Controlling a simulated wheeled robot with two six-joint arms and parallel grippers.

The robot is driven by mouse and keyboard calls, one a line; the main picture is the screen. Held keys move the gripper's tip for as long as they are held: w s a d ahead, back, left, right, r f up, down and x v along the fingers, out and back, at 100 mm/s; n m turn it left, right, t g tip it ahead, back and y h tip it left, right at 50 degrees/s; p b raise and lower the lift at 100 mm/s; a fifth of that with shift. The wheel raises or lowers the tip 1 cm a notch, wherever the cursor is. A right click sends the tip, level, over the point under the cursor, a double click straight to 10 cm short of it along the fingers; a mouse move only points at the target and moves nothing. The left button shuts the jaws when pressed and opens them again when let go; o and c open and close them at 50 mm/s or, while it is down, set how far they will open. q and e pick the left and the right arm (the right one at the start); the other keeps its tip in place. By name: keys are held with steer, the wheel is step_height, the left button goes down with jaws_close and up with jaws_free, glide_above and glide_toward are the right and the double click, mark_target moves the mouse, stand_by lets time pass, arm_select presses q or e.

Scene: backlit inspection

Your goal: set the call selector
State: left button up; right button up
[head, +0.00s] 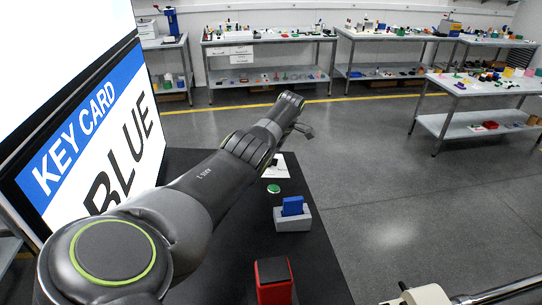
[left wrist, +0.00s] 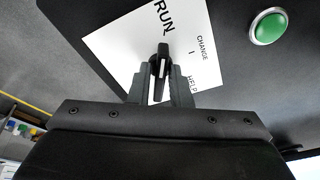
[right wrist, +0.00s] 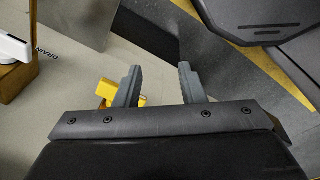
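The call selector is a black knob (left wrist: 161,68) on a white plate (left wrist: 118,48) in the left wrist view. The plate reads RUN, CHANGE and HELP. A white line shows on the knob's side toward my gripper; which label the knob points at is hard to tell. My left gripper (left wrist: 161,80) has its fingers on both sides of the knob and looks closed on it. In the head view the plate (head: 286,168) is mostly hidden by my left arm. My right gripper (right wrist: 158,75) is open and empty, away from the selector.
A green button (head: 273,188) sits near the plate. A grey holder (head: 292,224) with a blue card (head: 292,206) and a red block (head: 273,282) stand nearer on the dark bench. A lit screen (head: 105,140) reads KEY CARD BLUE. A yellow object (right wrist: 106,92) lies beyond my right fingers.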

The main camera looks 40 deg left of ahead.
arm_select(q)
steer(key=shift+o, duration=1.3)
steer(key=b+v, duration=0.3)
steer(key=v, duration=1.4)
steer(key=shift+r, duration=0.2)
steer(key=shift+w, duration=0.1)
